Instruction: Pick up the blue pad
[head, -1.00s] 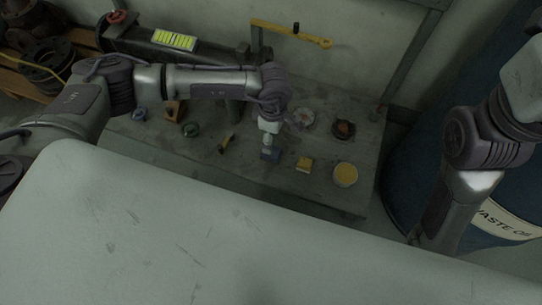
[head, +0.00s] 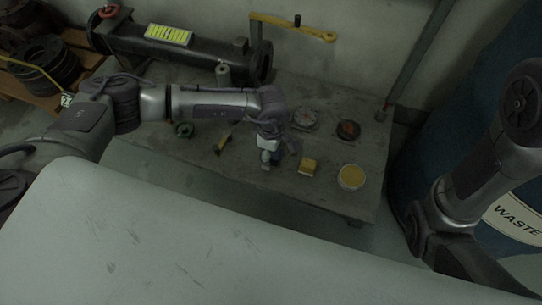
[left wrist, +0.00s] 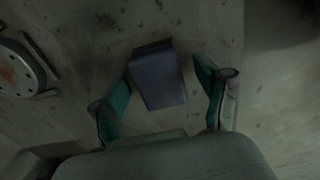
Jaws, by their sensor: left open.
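The blue pad (left wrist: 160,78) lies on the grey bench top as a dark blue block in the left wrist view. My left gripper (left wrist: 162,84) is open, with one green-lined finger on each side of the pad and a gap showing on both sides. In the head view my left gripper (head: 267,160) points down over the bench, and the pad is mostly hidden by the gripper and hard to make out. My right arm stands at the right of the head view; its gripper is not visible.
A yellow block (head: 308,166) and a tub with a yellow top (head: 351,177) are right of my left gripper. A round gauge (head: 304,118) and an orange-dark piece (head: 348,130) lie behind. A large pipe (head: 190,52) lies at the back. A blue drum (head: 440,140) stands right.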

